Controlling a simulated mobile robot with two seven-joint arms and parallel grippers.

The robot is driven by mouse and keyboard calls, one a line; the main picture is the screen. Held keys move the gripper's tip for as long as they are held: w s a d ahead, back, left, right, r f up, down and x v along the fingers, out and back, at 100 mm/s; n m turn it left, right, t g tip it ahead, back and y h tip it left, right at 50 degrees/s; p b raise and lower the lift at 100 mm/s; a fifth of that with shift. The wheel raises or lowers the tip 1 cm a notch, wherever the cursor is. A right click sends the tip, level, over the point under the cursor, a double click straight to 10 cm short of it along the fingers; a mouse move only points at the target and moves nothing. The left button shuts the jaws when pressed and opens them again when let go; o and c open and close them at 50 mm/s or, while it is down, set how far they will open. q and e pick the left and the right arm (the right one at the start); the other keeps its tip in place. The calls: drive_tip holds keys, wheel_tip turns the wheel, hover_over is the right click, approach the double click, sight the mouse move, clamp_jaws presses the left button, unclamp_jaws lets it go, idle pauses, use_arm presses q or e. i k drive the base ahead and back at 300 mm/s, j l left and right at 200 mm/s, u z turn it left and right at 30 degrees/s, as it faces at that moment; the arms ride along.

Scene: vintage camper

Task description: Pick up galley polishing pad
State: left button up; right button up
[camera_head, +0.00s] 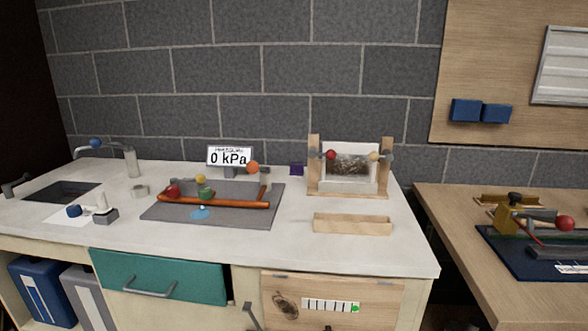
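I cannot tell for certain which item is the galley polishing pad. A small purple block (296,169) stands at the back of the white counter (260,232), left of a wooden frame. At the left, a small grey block with a white upright part (104,214) and a dark blue piece (74,210) sit by a white sheet (66,219) near the sink. Neither of my grippers shows in the head view, and nothing is seen held.
A grey mat (168,214) bears orange pipework (225,203) beside a pressure display (230,156). A wooden frame (314,176) and a low wooden tray (352,224) stand at the right. A sink (60,191) is at left. The teal drawer (160,276) sits slightly askew.

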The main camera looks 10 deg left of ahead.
sight(296, 170)
drive_tip(key=i+j+z, duration=0.15)
drive_tip(key=i+j, duration=0.3)
drive_tip(key=i+j+z, duration=0.15)
drive_tip(key=i+j, duration=0.25)
drive_tip(key=j, duration=0.2)
